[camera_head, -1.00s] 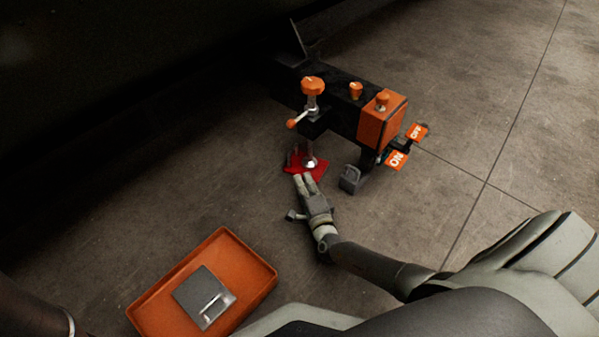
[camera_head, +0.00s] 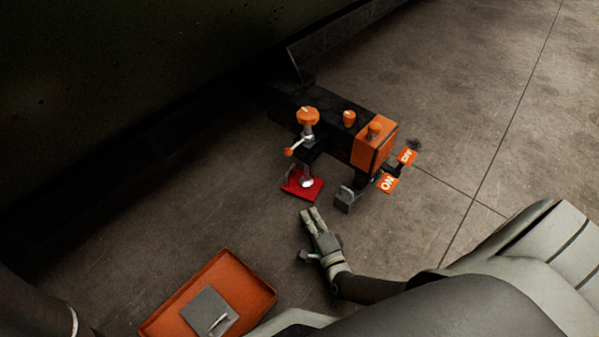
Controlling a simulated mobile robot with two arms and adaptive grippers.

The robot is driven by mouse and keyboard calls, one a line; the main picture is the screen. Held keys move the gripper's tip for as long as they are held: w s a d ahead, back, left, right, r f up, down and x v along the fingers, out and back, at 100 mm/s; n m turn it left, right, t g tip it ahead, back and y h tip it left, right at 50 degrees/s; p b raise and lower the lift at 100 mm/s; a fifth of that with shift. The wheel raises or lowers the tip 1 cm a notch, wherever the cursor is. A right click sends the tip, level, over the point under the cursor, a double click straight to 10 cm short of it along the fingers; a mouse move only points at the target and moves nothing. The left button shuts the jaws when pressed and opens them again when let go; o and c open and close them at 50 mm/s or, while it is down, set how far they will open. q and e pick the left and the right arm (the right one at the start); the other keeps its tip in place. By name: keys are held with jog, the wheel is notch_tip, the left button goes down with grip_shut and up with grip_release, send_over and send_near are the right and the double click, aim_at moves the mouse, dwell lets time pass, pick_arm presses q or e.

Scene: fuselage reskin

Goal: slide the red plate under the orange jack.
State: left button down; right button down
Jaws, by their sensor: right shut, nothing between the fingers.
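The red plate (camera_head: 313,189) lies flat on the concrete floor. The orange jack (camera_head: 307,117), with its orange knob and side handle, stands at the front left of the black machine. Its silver foot is over the red plate, and the plate shows around it; I cannot tell whether they touch. My right gripper (camera_head: 308,212) is shut and empty, just in front of the plate and apart from it. My left gripper is not in view; only part of my left arm shows at the lower left.
The black machine (camera_head: 340,131) has an orange end box (camera_head: 374,146) and ON and OFF tags (camera_head: 388,183). An orange tray (camera_head: 250,283) holding a grey plate (camera_head: 208,311) lies at the lower left. A dark hull covers the upper left. Floor to the right is clear.

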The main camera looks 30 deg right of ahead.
aim_at(294, 191)
jog(key=w+b, duration=0.2)
jog(key=w, duration=0.2)
jog(key=w+d+b, duration=0.1)
jog(key=w+b, duration=0.1)
jog(key=w, duration=0.2)
jog(key=w+b, duration=0.2)
jog(key=w, duration=0.2)
jog(key=shift+w+d+f+b, duration=0.15)
jog(key=shift+w+d+b, duration=0.15)
jog(key=shift+d+b, duration=0.1)
jog(key=shift+w, duration=0.5)
